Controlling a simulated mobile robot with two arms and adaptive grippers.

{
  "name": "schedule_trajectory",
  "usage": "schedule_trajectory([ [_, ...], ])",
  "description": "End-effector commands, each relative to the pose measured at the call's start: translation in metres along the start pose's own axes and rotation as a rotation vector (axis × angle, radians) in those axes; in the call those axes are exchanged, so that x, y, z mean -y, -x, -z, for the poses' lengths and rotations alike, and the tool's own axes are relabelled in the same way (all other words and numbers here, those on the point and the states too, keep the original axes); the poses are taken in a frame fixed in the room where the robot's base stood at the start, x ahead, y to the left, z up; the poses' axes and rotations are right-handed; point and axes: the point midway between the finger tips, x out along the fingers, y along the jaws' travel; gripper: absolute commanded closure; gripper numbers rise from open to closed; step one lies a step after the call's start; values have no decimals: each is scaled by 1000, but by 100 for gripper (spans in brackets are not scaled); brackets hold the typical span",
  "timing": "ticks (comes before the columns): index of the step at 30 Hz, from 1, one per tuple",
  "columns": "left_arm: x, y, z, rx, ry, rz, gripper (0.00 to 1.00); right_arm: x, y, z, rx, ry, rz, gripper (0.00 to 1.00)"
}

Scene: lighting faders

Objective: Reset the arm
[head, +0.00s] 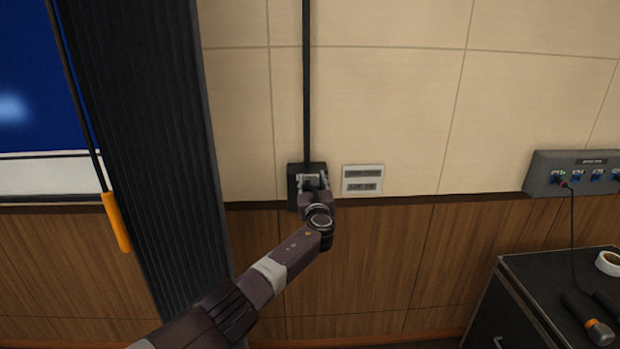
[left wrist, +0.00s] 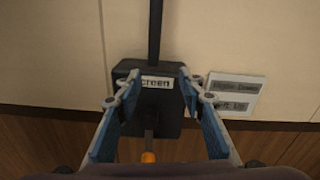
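My left arm reaches up from the bottom of the head view, and its gripper (head: 313,182) is in front of a black switch box (head: 292,190) on the wall. The left wrist view shows the gripper (left wrist: 158,76) open, with its blue-padded fingers apart on either side of the box (left wrist: 153,115). The box has a white label that appears to read "Screen". A short lever with an orange tip (left wrist: 148,157) shows below the label, between the fingers. I see nothing held. Contact with the box cannot be told. My right gripper is out of view.
A white two-line plate (head: 362,179) is on the wall right of the box. A black curtain (head: 140,130) and an orange handle (head: 117,221) are left. At right are a grey socket panel (head: 540,177) and a dark cabinet (head: 530,270) bearing a microphone (head: 585,318) and white tape roll (head: 608,263).

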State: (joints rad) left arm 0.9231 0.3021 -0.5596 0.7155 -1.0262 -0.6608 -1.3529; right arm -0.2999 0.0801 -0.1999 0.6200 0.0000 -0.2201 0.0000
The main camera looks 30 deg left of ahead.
Motion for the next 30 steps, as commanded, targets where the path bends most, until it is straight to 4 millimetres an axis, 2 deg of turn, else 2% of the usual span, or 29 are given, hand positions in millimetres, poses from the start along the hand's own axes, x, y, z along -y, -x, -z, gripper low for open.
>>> schedule_trajectory([
  [5, -6, 0, -1, 0, 74, 0, 64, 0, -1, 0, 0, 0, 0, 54],
  [18, -6, 0, -1, 0, 75, 1, 64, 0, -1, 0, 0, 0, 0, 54],
  [21, -6, 3, 4, -6, 89, 0, 64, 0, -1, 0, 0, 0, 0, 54],
  [23, -4, 10, 14, -20, 130, -2, 64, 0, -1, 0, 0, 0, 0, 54],
  [26, -3, 37, 50, -75, 277, -21, 64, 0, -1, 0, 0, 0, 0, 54],
  [29, -8, 82, 100, -162, 508, -73, 64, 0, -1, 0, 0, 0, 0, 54],
  [30, -11, 104, 121, -203, 612, -106, 64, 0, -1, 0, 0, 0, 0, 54],
])
